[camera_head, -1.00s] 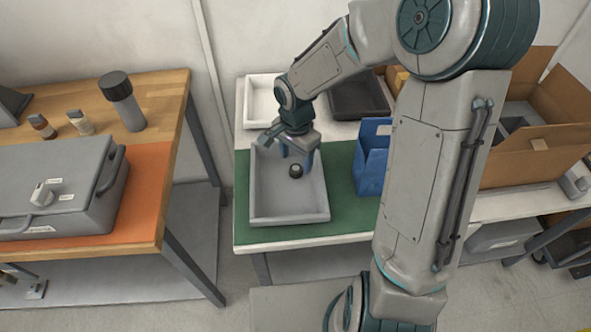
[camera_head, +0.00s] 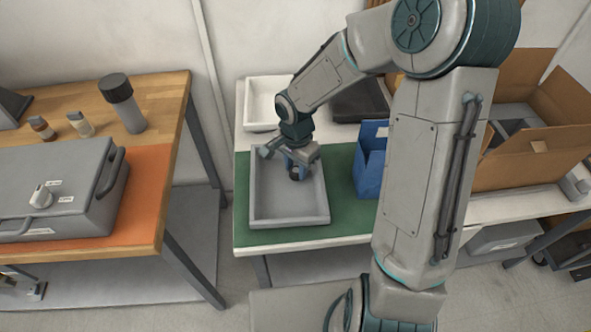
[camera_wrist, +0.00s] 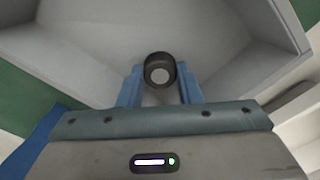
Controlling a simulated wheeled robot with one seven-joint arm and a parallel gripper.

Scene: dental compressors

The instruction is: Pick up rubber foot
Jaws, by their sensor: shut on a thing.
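The rubber foot (camera_wrist: 159,70) is a small black round piece with a pale centre. It sits between the two blue fingers of my gripper (camera_wrist: 160,88) in the wrist view. In the head view my gripper (camera_head: 298,172) is down inside the grey tray (camera_head: 289,219), shut on the rubber foot, which is mostly hidden there by the fingers. I cannot tell whether the foot still touches the tray floor.
The grey tray lies on a green mat (camera_head: 343,218). A blue bin (camera_head: 370,170) stands to its right, a white tray (camera_head: 262,104) behind it. A dark tray (camera_head: 358,100) and a cardboard box (camera_head: 535,155) are farther right. The tray's front half is empty.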

